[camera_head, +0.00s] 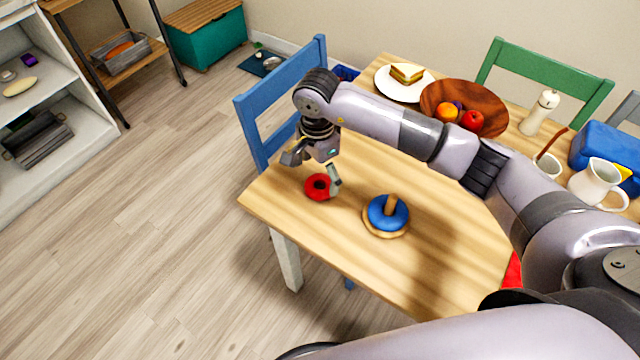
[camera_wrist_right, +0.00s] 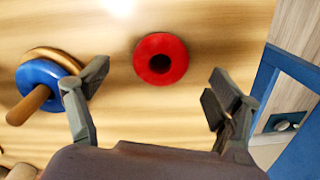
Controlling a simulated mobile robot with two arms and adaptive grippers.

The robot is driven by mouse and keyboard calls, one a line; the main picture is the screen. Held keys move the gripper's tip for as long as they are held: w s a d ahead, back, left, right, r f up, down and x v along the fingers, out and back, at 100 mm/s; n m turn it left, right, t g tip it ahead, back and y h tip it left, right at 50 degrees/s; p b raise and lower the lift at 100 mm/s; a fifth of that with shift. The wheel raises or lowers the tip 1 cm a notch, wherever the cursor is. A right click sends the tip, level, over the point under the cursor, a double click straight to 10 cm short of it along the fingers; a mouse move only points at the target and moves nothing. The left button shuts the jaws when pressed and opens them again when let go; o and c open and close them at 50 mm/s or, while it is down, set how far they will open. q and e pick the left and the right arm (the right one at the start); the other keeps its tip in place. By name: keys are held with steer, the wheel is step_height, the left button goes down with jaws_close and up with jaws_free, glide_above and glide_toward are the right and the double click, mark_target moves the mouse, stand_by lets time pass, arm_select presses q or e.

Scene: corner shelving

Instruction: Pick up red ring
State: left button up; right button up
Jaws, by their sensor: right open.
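The red ring (camera_head: 317,188) lies flat on the wooden table near its left corner. It also shows in the right wrist view (camera_wrist_right: 161,59), ahead of the open fingers and between their lines. My right gripper (camera_head: 313,168) is open and empty just above and behind the ring in the head view; its fingers also show in the wrist view (camera_wrist_right: 155,95). One finger overlaps the ring's right edge in the head view; I cannot tell whether it touches. A peg stand with a blue ring (camera_head: 388,214) on its wooden base (camera_head: 386,233) stands to the right. My left gripper is not in view.
The wooden table (camera_head: 340,243) has clear space around the ring. A blue chair (camera_head: 283,92) stands at its left edge. A fruit bowl (camera_head: 490,98), a sandwich plate (camera_head: 400,93), a pepper mill (camera_head: 540,112) and a white pitcher (camera_head: 595,182) stand farther back and right.

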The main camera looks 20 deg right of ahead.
mark_target(318, 183)
steer(key=f, duration=0.2)
steer(key=f+p, duration=0.1)
steer(key=f, duration=0.2)
steer(key=shift+w, duration=0.2)
steer(key=shift+r, duration=0.1)
steer(key=c, duration=1.1)
